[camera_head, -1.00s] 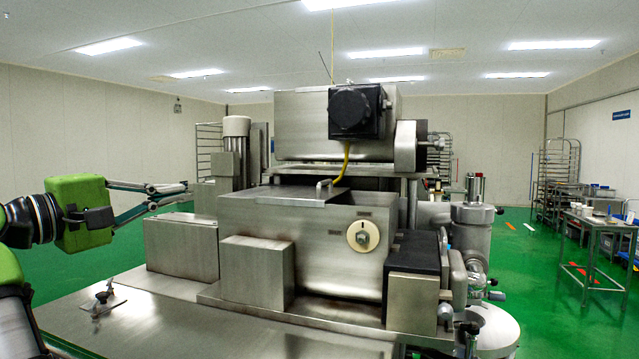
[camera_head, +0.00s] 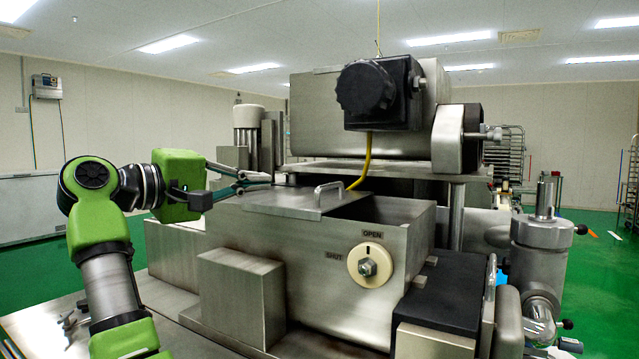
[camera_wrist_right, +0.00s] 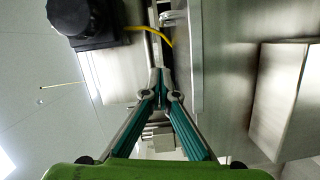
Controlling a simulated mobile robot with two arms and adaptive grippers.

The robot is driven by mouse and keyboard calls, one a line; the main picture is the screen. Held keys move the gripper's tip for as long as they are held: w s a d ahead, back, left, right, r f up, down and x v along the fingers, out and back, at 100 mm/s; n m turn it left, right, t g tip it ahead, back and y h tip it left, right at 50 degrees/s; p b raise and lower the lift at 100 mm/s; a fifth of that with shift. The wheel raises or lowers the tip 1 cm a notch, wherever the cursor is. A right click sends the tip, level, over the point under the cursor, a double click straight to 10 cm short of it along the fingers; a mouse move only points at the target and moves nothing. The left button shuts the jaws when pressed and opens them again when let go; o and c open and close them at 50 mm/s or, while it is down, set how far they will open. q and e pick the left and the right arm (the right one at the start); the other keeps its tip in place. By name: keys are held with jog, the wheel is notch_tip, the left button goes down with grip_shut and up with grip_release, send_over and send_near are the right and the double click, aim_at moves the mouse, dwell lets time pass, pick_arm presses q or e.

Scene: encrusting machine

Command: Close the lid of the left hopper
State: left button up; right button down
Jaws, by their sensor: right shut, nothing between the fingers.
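The left hopper (camera_head: 345,255) is a steel box in the middle of the head view. Its flat steel lid (camera_head: 275,202) covers the left part of the top; a dark opening shows to the right of it. The lid has a small bar handle (camera_head: 327,188) near its right edge. My right gripper (camera_head: 266,182) is shut and empty at the lid's left rear edge, left of the handle. Whether it touches the lid cannot be told. In the right wrist view its fingertips (camera_wrist_right: 160,78) meet, with the handle (camera_wrist_right: 172,16) ahead. My left gripper is not in view.
A black motor knob (camera_head: 365,88) and steel housing overhang the hopper's rear, with a yellow cable (camera_head: 366,160) hanging near the handle. A dial (camera_head: 370,265) is on the hopper's front. A steel box (camera_head: 240,295) stands before it. A cylinder unit (camera_head: 540,250) stands at right.

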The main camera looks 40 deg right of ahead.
aim_at(312, 204)
jog(key=d+p, duration=0.1)
jog(key=d, duration=0.4)
jog(key=shift+d, duration=0.3)
jog(key=d+p, duration=0.1)
jog(key=d, duration=0.3)
jog(key=shift+w+f, duration=0.1)
jog(key=shift+f, duration=0.05)
jog(key=shift+s+f+p, duration=0.3)
jog(key=shift+s, duration=0.95)
jog(key=shift+s+d+f, duration=0.1)
jog(key=shift+s, duration=0.4)
jog(key=shift+s+d+f, duration=0.1)
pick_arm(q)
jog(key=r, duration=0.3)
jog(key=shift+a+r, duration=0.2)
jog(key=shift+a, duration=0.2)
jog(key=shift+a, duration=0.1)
